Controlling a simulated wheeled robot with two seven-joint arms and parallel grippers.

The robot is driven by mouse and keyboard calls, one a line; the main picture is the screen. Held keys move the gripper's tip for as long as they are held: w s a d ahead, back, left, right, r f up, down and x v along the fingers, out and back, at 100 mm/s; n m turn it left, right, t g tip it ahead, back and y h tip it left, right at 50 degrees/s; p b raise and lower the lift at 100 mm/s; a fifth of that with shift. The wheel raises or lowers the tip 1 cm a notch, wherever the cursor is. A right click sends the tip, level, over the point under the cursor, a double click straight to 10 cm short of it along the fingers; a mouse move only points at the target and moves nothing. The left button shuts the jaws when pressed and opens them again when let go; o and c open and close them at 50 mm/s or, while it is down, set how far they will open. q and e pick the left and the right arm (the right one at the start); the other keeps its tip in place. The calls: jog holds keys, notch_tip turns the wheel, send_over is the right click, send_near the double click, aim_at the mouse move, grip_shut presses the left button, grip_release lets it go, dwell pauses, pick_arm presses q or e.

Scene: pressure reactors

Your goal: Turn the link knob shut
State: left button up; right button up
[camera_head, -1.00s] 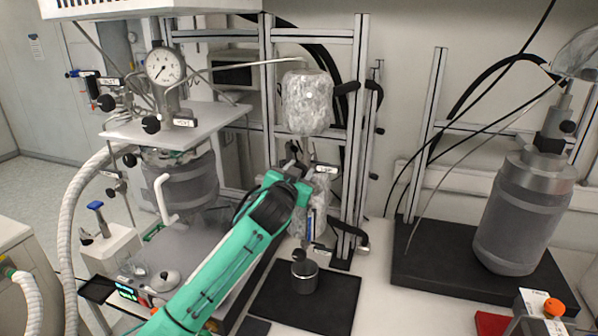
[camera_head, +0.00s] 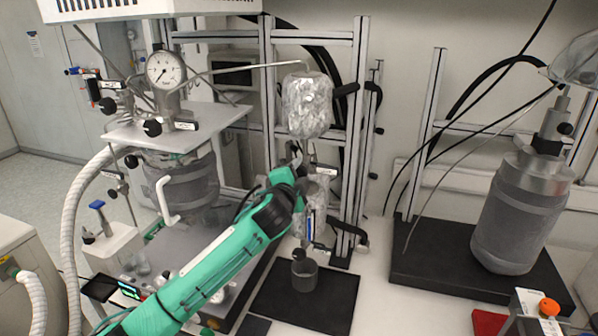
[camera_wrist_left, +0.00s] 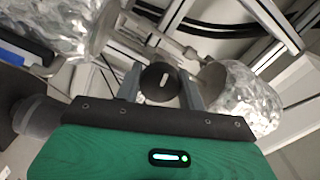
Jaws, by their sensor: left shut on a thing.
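The link knob (camera_wrist_left: 159,82) is a round black knob with a short white mark, nearly upright in the left wrist view. The fingers of my left gripper (camera_wrist_left: 161,88) stand on either side of it, shut on it. In the head view my left gripper (camera_head: 299,172) reaches in between an upper foil-wrapped vessel (camera_head: 307,104) and a lower foil-wrapped part (camera_head: 316,205). There the knob is mostly hidden by the gripper. My right gripper is in neither view.
Metal frame posts (camera_head: 357,130) stand just behind and right of the gripper. A reactor with a pressure gauge (camera_head: 164,69) is at left. A small metal pot (camera_head: 304,275) stands on a black mat (camera_head: 335,300) below. A large grey cylinder (camera_head: 517,225) is at right.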

pick_arm(q)
jog(key=shift+m+p, duration=0.3)
jog(key=shift+m, duration=0.9)
jog(key=o, duration=1)
jog(key=shift+c, duration=0.2)
jog(key=b+v, duration=0.5)
jog(key=v, duration=0.8)
jog(key=shift+s+b, duration=0.3)
jog(key=shift+s, duration=0.05)
